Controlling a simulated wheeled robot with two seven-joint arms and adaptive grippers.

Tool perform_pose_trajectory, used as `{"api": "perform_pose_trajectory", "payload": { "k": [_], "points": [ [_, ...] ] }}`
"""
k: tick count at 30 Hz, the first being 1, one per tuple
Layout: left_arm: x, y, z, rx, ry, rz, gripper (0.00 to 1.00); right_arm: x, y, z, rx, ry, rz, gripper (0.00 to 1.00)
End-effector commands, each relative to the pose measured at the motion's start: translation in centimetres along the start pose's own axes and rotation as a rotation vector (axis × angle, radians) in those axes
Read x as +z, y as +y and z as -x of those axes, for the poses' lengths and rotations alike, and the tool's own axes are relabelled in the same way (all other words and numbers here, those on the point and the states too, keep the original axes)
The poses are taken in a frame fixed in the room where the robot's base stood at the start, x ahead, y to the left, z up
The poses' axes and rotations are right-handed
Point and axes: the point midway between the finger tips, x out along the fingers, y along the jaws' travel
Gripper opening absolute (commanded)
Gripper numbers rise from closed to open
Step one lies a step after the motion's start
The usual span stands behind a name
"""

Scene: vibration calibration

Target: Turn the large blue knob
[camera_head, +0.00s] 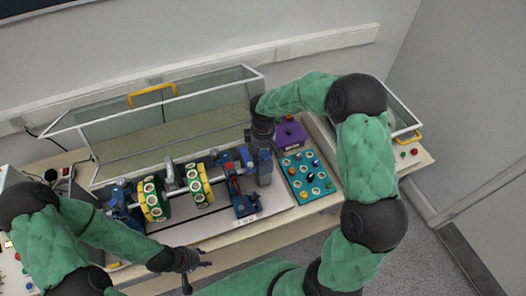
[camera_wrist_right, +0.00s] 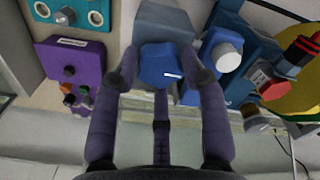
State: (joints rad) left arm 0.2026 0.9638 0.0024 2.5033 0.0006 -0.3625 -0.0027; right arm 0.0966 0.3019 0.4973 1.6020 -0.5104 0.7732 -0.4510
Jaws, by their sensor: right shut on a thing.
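The large blue knob (camera_wrist_right: 160,64) sits on a grey-blue block (camera_wrist_right: 162,22) in the right wrist view. A white mark shows on its face. My right gripper (camera_wrist_right: 161,82) is shut on the knob, with purple-grey fingers on either side and one below. In the head view the block (camera_head: 264,172) stands at the right end of the rig, and my right gripper (camera_head: 262,140) reaches it from above, mostly hiding the knob. My left gripper (camera_head: 196,274) is open and empty in front of the table edge, its fingers spread.
A purple box (camera_head: 290,136) and a teal panel with several knobs (camera_head: 311,188) lie right of the block. A shaft rig with yellow-green discs (camera_head: 152,199) stands to the left. A clear cover with a yellow handle (camera_head: 152,92) is behind.

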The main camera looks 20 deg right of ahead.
Motion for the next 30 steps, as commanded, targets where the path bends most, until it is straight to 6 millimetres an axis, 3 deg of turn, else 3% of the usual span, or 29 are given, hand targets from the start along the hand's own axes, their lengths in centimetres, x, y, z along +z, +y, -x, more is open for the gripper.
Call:
{"api": "perform_pose_trajectory", "payload": {
  "k": [3,4,6,20,30],
  "points": [
    [0.0,0.0,0.0,0.000,0.000,0.000,0.40,0.0,0.0,0.0,0.001,0.000,-0.001,0.11],
    [0.0,0.0,0.0,0.000,0.000,0.000,0.40,0.0,0.0,0.0,0.001,0.000,-0.001,0.49],
    [0.0,0.0,0.0,0.000,0.000,0.000,0.40,0.0,0.0,0.0,0.001,0.000,-0.001,0.67],
    [0.0,0.0,0.0,0.000,0.000,0.000,0.40,-0.1,0.1,0.8,0.003,0.002,-0.001,0.67],
    [0.0,0.0,0.0,0.000,0.000,0.000,0.40,-0.1,0.1,6.9,0.004,0.004,-0.001,0.67]
  ]
}}
